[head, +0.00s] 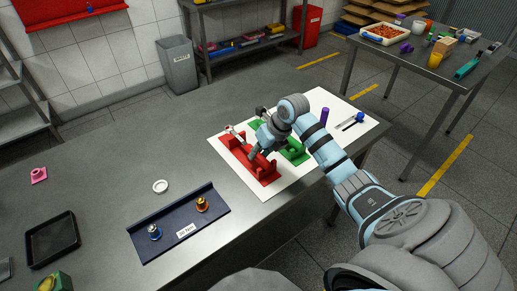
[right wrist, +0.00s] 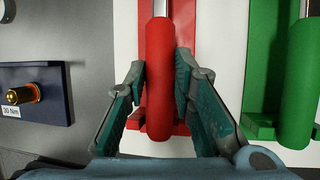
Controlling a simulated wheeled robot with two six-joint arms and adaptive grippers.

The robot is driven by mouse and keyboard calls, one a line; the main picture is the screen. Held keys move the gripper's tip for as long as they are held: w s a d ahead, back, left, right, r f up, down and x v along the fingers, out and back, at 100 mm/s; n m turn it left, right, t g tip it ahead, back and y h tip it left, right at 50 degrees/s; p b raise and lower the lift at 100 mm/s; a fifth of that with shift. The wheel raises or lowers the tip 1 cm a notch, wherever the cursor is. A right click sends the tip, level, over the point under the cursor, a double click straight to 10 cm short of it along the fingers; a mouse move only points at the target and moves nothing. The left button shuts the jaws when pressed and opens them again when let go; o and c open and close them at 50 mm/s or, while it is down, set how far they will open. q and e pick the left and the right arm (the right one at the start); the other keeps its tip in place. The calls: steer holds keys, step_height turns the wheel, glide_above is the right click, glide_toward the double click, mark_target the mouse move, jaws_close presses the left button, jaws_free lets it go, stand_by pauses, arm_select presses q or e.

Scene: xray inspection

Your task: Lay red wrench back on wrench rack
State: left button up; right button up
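The red wrench (right wrist: 160,75) has a thick red handle and a silver shaft. In the head view its silver head (head: 235,132) rests at the far end of the red rack (head: 262,178), and the handle lies along this rack. My right gripper (right wrist: 161,80) is at the handle, with one finger on each side of it. The fingers are very close to the handle, but whether they press on it is unclear. My right gripper (head: 257,152) partly covers the wrench in the head view. My left gripper is not in view.
A green wrench (right wrist: 298,75) in a green rack (head: 295,153) lies just to the right. A purple cylinder (head: 324,115) stands on the white mat (head: 270,191). A dark blue fixture (head: 180,225) with two knobs is at the front left. The table's left middle is mostly clear.

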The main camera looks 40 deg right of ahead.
steer(key=o, duration=0.5)
steer(key=shift+c, duration=0.2)
steer(key=v, duration=1.2)
steer(key=shift+s+f, duration=0.1)
